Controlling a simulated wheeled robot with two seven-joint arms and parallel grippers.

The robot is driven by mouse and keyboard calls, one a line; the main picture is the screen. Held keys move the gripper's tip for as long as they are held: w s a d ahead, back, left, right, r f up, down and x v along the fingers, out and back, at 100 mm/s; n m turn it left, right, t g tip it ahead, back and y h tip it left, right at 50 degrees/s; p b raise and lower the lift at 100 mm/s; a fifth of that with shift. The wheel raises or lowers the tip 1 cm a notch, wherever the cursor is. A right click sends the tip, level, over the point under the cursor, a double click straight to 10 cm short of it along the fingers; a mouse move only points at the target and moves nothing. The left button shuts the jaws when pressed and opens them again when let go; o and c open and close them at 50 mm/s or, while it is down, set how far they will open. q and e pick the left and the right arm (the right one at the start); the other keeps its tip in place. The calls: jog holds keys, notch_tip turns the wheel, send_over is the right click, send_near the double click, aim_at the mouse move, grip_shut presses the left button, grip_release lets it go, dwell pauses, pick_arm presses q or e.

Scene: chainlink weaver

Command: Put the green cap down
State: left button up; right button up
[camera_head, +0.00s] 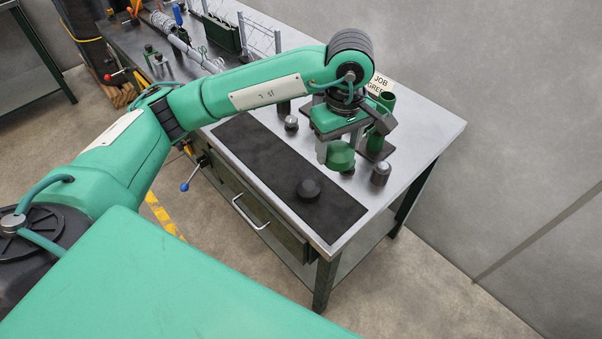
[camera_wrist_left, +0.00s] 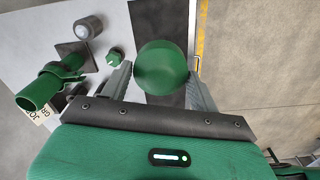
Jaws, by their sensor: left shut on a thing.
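My left gripper (camera_head: 336,155) is shut on the green cap (camera_head: 342,157), a rounded green piece held above the workbench near the right edge of the dark mat (camera_head: 255,151). In the left wrist view the green cap (camera_wrist_left: 160,66) sits between the two grey fingers of the gripper (camera_wrist_left: 160,82), with the mat (camera_wrist_left: 150,18) below it. The cap's underside is hidden. My right gripper is not in view.
A black cap (camera_head: 308,189) lies on the mat. Grey caps (camera_head: 381,173) stand on the metal bench beside it. A green tube (camera_head: 384,103) stands near a job sign (camera_head: 380,83). The mat's front end and middle are mostly clear.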

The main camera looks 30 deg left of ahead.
pick_arm(q)
jog(key=p, duration=0.4)
send_over(330, 208)
notch_tip(330, 208, down, 15)
jog(key=shift+r, duration=0.2)
jog(key=shift+f, duration=0.55)
notch_tip(330, 208, down, 4)
jog(key=shift+p, duration=0.75)
jog(key=shift+f+b, duration=0.2)
jog(key=shift+b, duration=0.1)
jog(key=o, duration=1)
jog(key=shift+r, duration=0.1)
